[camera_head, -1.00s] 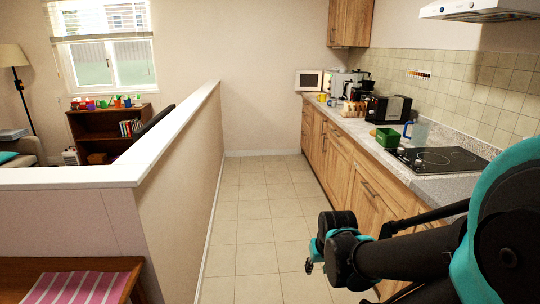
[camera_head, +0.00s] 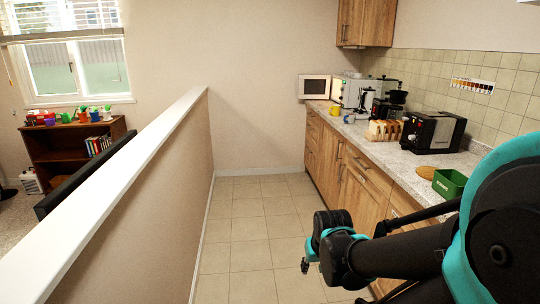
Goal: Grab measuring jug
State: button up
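I do not see the measuring jug clearly at this moment. My arm covers the right part of the counter (camera_head: 402,172), beyond the green box (camera_head: 449,183). A second ago a clear jug with a blue handle stood there, beside the hob. My gripper (camera_head: 307,266) hangs over the tiled floor in front of the lower cabinets, well away from the counter top. Its fingers are small and dark, seen from behind, and I cannot tell whether they are open or shut. Nothing shows in them.
Wooden cabinets (camera_head: 350,190) line the right side. The counter bears a black toaster (camera_head: 433,131), a toast rack (camera_head: 384,130), a yellow mug (camera_head: 335,111) and a white microwave (camera_head: 315,87). A half wall (camera_head: 150,190) bounds the left. The tiled floor (camera_head: 240,225) between is clear.

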aim_at(350, 117)
jog(key=i+z, duration=0.2)
jog(key=i, duration=0.25)
jog(key=i+j+z, duration=0.25)
jog(key=i, duration=0.15)
jog(key=i+j+z, duration=0.2)
jog(key=i, duration=0.2)
jog(key=i+j+z, duration=0.2)
jog(key=i, duration=0.2)
